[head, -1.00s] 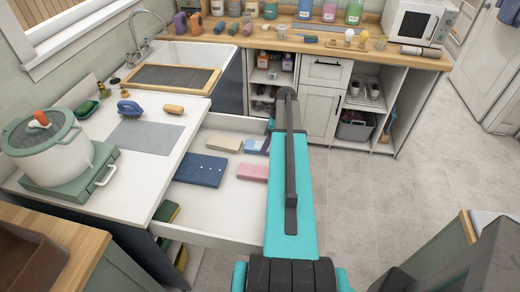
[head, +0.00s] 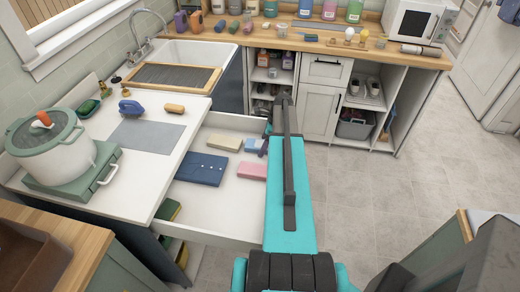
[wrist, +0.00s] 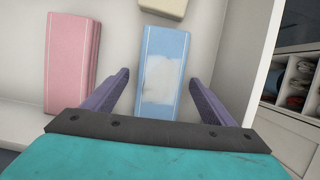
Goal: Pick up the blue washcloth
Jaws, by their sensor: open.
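The light blue washcloth (wrist: 162,72), folded flat with pale stripes and a large whitish patch, lies in the white open drawer (head: 215,218). In the head view the blue washcloth (head: 254,145) shows at the drawer's right side, partly hidden by my arm. My gripper (wrist: 160,78) is open and empty, its two purple fingers on either side of the washcloth in the wrist view. I cannot tell how high the fingertips are above it. In the head view my gripper is mostly hidden behind my arm.
Also in the drawer are a pink folded cloth (wrist: 73,62), a cream one (head: 224,143) and a navy one (head: 201,169). The drawer's right wall (wrist: 245,65) stands close to the right finger. A pot (head: 52,150) stands on the left counter.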

